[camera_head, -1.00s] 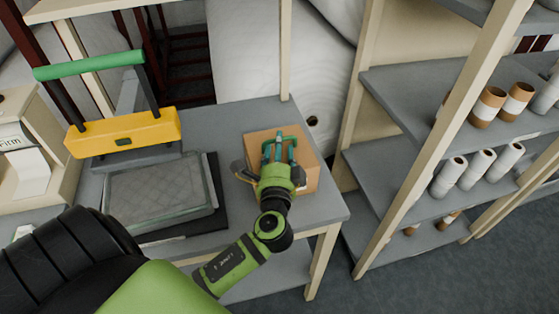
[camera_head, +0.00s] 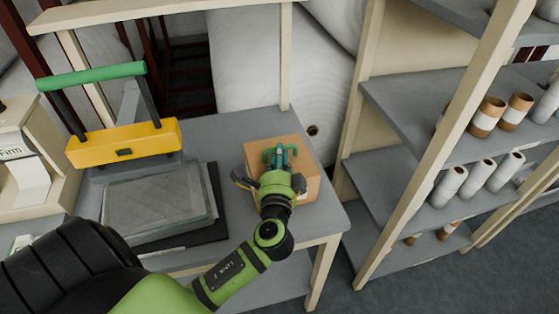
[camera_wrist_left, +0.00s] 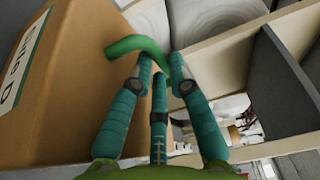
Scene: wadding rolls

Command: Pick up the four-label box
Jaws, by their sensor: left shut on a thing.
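A brown cardboard box (camera_head: 307,172) is near the right end of the grey table in the head view. In the left wrist view the box (camera_wrist_left: 75,60) fills the left side and shows part of a white label (camera_wrist_left: 22,65) with dark lettering. The gripper (camera_wrist_left: 155,75) shows there beside the box wall. Whether the box is clear of the table cannot be told. My right gripper is not in view.
The grey table (camera_head: 232,127) also carries a yellow machine with a green handle (camera_head: 123,142) and a glass-topped tray (camera_head: 160,202). A cream-framed shelf (camera_head: 395,105) with rolls stands close on the right. Large white rolls (camera_head: 255,60) are behind.

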